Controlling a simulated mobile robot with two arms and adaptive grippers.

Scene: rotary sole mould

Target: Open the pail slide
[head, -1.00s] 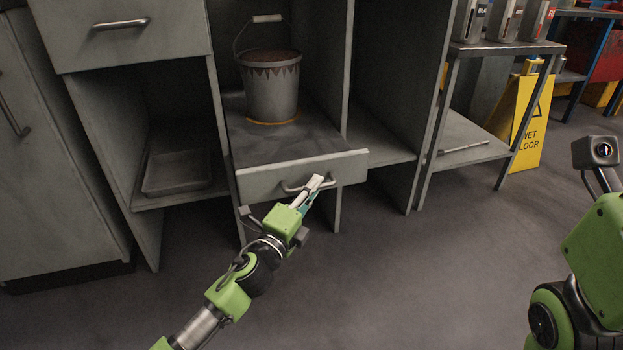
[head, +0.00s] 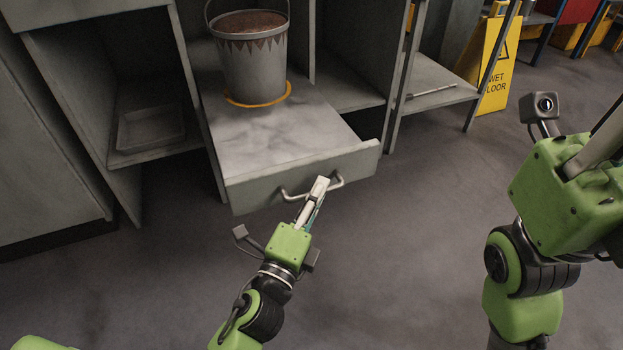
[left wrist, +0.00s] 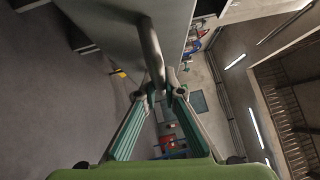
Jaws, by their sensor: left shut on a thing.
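The pail slide (head: 270,139) is a grey pull-out shelf, drawn out of its cabinet bay toward me. Its bar handle (head: 337,183) is on the front panel. The grey pail (head: 254,75) stands upright on the slide, inside an orange ring (head: 273,100). My left gripper (head: 318,188) is shut on the handle. In the left wrist view the handle (left wrist: 152,50) runs between the fingertips (left wrist: 160,92). My right arm shows at the right of the head view; I cannot make out its fingertips.
Left of the slide is an open bay with a shallow tray (head: 150,130). A yellow wet floor sign (head: 496,75) stands at the back right, beside a metal rack (head: 438,76). The grey floor in front is clear.

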